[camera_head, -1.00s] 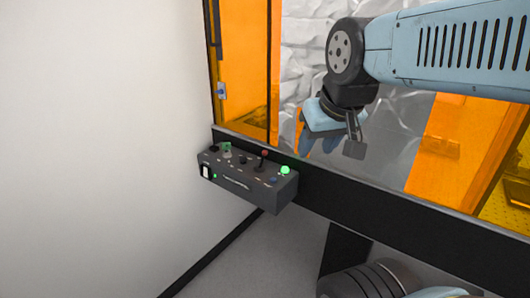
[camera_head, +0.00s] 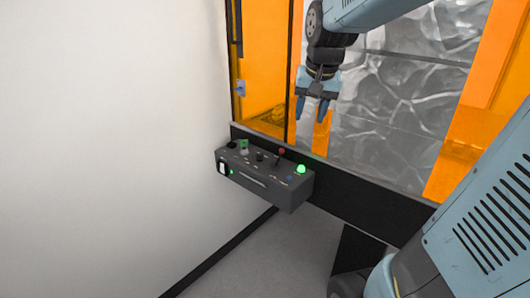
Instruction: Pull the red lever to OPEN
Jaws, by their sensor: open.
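The red lever (camera_head: 281,152) is a short stick with a red knob on top of the dark grey control box (camera_head: 265,181). It stands roughly upright, near the right part of the box, left of a glowing green dome light (camera_head: 301,169). The lettering on the box is too small to read. My gripper (camera_head: 311,118) points downward, above and to the right of the lever. Its two fingers are apart, with nothing between them. It is clear of the lever.
Other controls sit on the box: a green-topped part (camera_head: 244,144), a black knob (camera_head: 259,157) and a white switch (camera_head: 223,168) at the left end. A black rail (camera_head: 370,200) runs along orange panels (camera_head: 263,70). A white wall (camera_head: 100,150) fills the left.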

